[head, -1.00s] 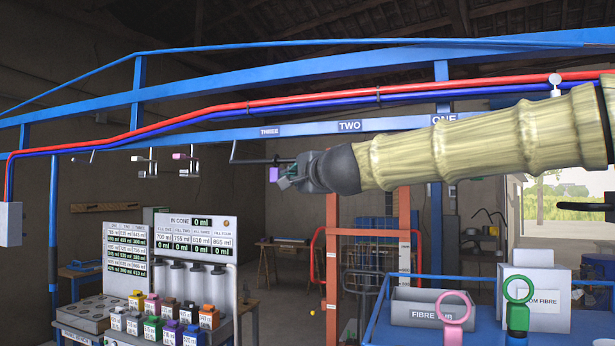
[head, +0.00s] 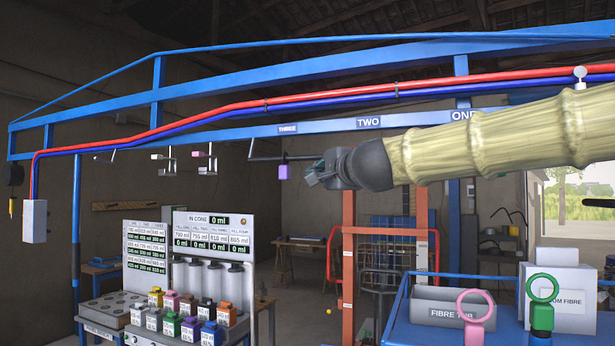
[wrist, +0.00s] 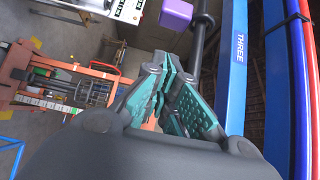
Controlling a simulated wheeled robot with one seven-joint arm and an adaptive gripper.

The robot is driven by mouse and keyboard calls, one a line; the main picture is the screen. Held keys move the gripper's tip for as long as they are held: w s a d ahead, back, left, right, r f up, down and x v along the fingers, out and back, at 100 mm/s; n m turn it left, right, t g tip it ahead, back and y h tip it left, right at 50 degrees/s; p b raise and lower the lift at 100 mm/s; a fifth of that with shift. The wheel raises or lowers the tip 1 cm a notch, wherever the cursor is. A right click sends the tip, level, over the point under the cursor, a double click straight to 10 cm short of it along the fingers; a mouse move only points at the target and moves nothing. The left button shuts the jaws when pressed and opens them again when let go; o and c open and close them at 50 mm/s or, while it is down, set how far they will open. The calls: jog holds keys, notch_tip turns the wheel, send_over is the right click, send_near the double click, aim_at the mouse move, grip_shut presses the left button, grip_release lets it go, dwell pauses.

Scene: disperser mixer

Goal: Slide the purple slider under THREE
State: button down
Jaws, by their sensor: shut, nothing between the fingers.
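The purple slider (head: 283,172) hangs as a small block at the black rail (head: 262,157), just below the THREE sign (head: 288,129) in the head view. My gripper (head: 312,176) is to the right of the slider, with a small gap between them in the picture. In the wrist view the slider (wrist: 176,13) is at the top edge beside the dark rail (wrist: 203,30), beyond my fingertips. The THREE sign (wrist: 237,48) is on the blue beam to the right there. My fingers (wrist: 168,80) are shut and empty.
Blue beam and red and blue pipes (head: 330,95) run above my arm. Pink (head: 190,155) and white (head: 161,157) sliders hang farther left. A dosing bench (head: 208,240) with coloured bottles stands at lower left. A blue trolley (head: 400,325) with a fibre tub stands at lower right.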

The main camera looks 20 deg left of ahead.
jog(key=b+v, duration=0.3)
jog(key=v, duration=0.7)
jog(key=shift+b, duration=0.35)
jog(key=shift+f, duration=0.1)
